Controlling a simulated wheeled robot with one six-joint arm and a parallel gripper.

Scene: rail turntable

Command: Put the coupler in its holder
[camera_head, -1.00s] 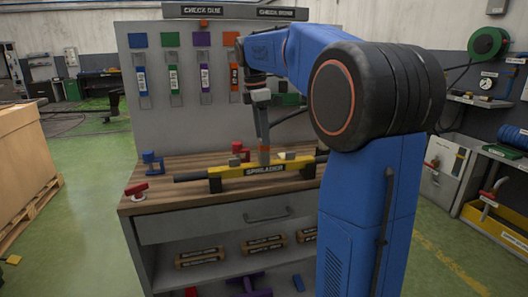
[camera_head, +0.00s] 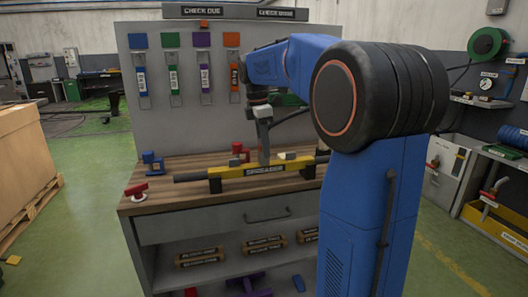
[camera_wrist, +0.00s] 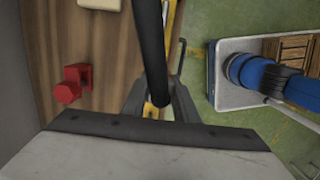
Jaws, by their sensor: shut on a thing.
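My gripper (camera_head: 264,155) points down over the bench, at the yellow spreader bar. In the wrist view its fingers (camera_wrist: 158,105) are closed about a thing that is mostly hidden. A thick black hose (camera_wrist: 152,50) rises from between them across the view. In the head view a thin dark hose (camera_head: 290,117) runs right from beside my gripper, behind my arm. I take the held thing to be the coupler on this hose, but its body cannot be made out. I cannot make out its holder for certain.
The spreader bar (camera_head: 232,172) lies on the bench (camera_head: 165,193). Red pieces (camera_head: 136,190) and a blue piece (camera_head: 150,161) stand at the left. Coloured tags (camera_head: 172,75) hang behind. A green reel (camera_head: 488,42) and shelf (camera_head: 480,101) are at right.

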